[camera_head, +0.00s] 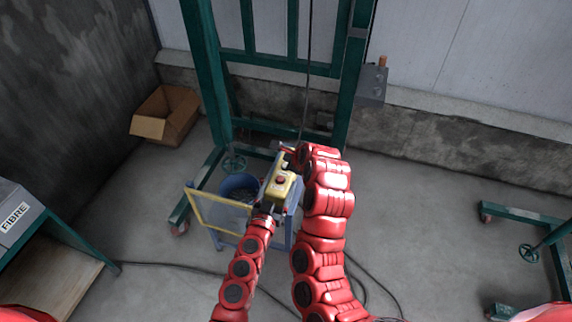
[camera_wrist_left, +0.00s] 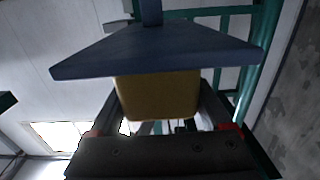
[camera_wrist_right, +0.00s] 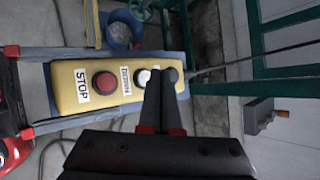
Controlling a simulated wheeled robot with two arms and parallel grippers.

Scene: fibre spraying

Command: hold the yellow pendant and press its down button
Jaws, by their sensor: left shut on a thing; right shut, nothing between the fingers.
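The yellow pendant (camera_head: 284,190) hangs near the frame's middle in the head view. My left gripper (camera_wrist_left: 160,118) is shut on its lower part; the pendant's yellow underside (camera_wrist_left: 158,96) shows between the fingers. In the right wrist view the pendant (camera_wrist_right: 68,92) shows its face: a STOP label, a red button (camera_wrist_right: 104,83), a DOWN label (camera_wrist_right: 125,81), a white button (camera_wrist_right: 142,78) and a dark button (camera_wrist_right: 171,75). My right gripper (camera_wrist_right: 159,76) is shut and empty. Its tips overlap the white button's edge in this view; I cannot tell whether they touch it.
A green steel frame (camera_head: 208,75) stands behind the pendant, with a grey control box (camera_head: 372,86) to its right. A blue bucket (camera_head: 239,186) is beside the pendant. A cardboard box (camera_head: 165,114) lies at the left wall. A cable runs up from the pendant.

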